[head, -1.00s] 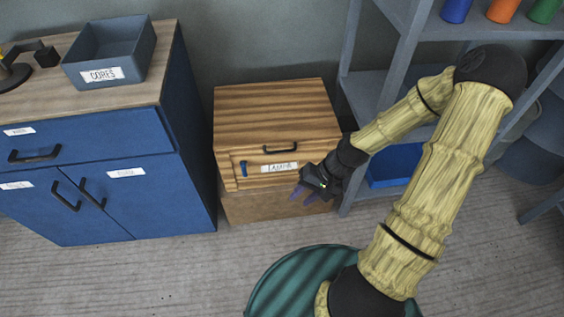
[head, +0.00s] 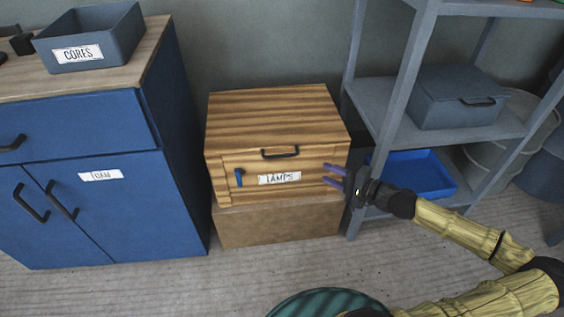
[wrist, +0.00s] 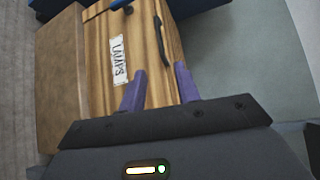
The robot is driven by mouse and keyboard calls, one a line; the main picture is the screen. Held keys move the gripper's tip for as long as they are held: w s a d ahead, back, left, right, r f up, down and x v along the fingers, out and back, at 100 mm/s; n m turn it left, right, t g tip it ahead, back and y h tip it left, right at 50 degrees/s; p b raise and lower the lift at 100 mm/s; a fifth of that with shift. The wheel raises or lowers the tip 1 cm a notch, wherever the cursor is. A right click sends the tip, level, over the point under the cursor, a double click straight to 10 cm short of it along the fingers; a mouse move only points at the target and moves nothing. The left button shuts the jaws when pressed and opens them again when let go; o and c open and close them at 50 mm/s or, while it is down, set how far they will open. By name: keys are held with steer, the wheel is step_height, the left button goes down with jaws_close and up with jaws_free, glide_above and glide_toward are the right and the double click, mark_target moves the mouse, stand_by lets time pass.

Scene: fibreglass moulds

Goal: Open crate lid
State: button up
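The wooden crate (head: 275,118), labelled LAMPS, has its striped lid shut, with a black handle (head: 280,153) at the lid's front edge. A blue latch (head: 239,177) is on the left of its front face. My gripper (head: 334,175) is open and empty, its purple fingers pointing left at the right end of the crate's front. In the wrist view the purple fingertips (wrist: 160,78) are apart, with the crate front and the handle (wrist: 161,40) beyond them. Whether a finger touches the crate I cannot tell.
The crate stands on a brown box (head: 280,226). A blue cabinet (head: 100,195) is to the left, carrying a CORES bin (head: 92,40). A grey shelf (head: 400,100) with a lidded box (head: 457,97) and blue tray (head: 418,172) is close on the right.

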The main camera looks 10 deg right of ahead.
mark_target(283, 155)
steer(key=shift+b+x, duration=2.4)
steer(key=shift+x, duration=6.3)
steer(key=shift+s+a, duration=0.1)
steer(key=shift+s, duration=0.05)
jaws_close()
